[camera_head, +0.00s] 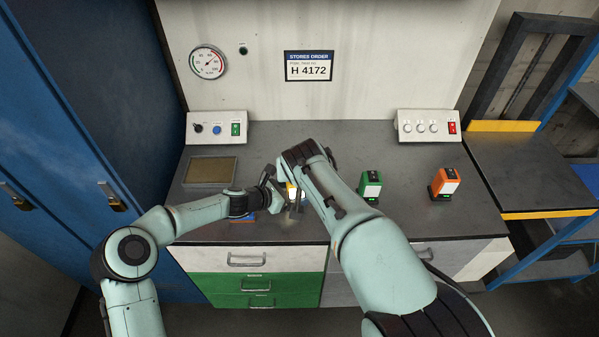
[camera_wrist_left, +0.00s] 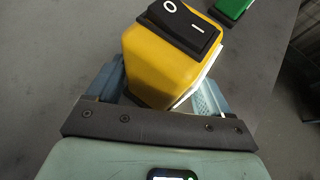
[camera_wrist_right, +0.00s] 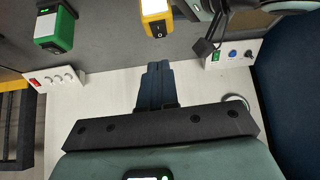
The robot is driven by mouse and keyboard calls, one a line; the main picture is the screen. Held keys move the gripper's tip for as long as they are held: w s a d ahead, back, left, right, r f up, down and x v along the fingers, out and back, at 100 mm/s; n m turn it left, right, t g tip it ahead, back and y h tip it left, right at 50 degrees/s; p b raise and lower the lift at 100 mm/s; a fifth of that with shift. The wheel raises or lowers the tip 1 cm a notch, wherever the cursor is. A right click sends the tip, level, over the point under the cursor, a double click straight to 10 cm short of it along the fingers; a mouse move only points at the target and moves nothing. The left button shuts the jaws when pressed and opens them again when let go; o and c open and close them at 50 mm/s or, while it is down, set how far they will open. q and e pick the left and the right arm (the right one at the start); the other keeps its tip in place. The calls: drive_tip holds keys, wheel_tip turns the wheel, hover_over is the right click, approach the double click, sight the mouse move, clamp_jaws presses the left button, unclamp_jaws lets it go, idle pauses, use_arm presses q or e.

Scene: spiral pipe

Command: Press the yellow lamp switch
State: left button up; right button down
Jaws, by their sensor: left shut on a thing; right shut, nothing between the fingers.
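The yellow lamp (camera_wrist_left: 155,65) has a black rocker switch (camera_wrist_left: 180,22) marked O and I on its top. My left gripper (camera_wrist_left: 165,100) is shut on the lamp's body, one finger on each side. In the head view the lamp (camera_head: 292,189) is near the bench's front, partly hidden by my arms. My right gripper (camera_wrist_right: 156,85) is shut and empty; its fingers are together and apart from the yellow lamp (camera_wrist_right: 156,14), which lies beyond the fingertips in the right wrist view. The right fingertips are hard to make out in the head view.
A green lamp (camera_head: 370,187) and an orange lamp (camera_head: 445,183) stand on the bench right of my right arm. A shallow tray (camera_head: 184,183) lies at the left. Two control boxes (camera_head: 217,129) (camera_head: 429,126) stand along the back wall. A blue item (camera_head: 243,218) lies under my left wrist.

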drive_tip(key=shift+s+f+v, duration=0.1)
drive_tip(key=shift+s+v, duration=0.05)
drive_tip(key=shift+v, duration=0.65)
drive_tip(key=shift+s+f+v, duration=0.15)
drive_tip(key=shift+v, duration=0.6)
